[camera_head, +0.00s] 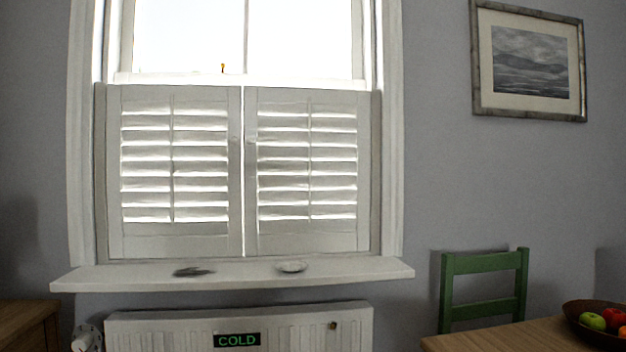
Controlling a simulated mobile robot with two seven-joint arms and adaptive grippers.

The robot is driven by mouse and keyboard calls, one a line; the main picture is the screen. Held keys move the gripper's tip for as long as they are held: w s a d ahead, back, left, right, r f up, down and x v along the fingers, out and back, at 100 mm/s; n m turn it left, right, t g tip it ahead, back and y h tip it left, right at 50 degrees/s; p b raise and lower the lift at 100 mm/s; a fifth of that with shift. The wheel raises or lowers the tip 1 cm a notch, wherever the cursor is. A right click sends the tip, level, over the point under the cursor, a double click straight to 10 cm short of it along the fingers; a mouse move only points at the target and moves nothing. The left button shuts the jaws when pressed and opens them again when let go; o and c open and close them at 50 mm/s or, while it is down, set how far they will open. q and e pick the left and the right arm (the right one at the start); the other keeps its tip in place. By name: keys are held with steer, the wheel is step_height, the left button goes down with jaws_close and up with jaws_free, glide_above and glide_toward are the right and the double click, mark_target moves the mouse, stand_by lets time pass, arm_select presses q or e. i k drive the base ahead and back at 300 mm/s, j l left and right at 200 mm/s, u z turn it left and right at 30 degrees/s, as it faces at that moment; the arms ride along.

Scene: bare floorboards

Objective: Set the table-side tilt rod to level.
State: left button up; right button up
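White half-height shutters stand closed in the window, in two panels. The right panel (350,240), on the side of the wooden table (500,338), has a thin vertical tilt rod (309,150) down the middle of its slats (282,168). The left panel (140,243) has a similar rod (173,150). Bright light shows in strips between the slats of both panels. The exact slat angle is hard to tell from here. Neither of my grippers is in view.
A white sill (345,270) juts out below the shutters, holding a small pale dish (291,267) and a flat dark object (193,272). Under it is a radiator (290,327) with a "COLD" sign (237,340). A green chair (485,264) and fruit bowl (574,312) are right.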

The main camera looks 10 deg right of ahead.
mark_target(275, 119)
steer(key=i+z, duration=0.1)
steer(key=i, duration=0.4)
steer(key=i+j+z, duration=0.1)
steer(key=i, duration=0.4)
steer(key=i+j+z, duration=0.15)
steer(key=i, duration=0.35)
steer(key=i+j+z, duration=0.1)
steer(key=i, duration=0.4)
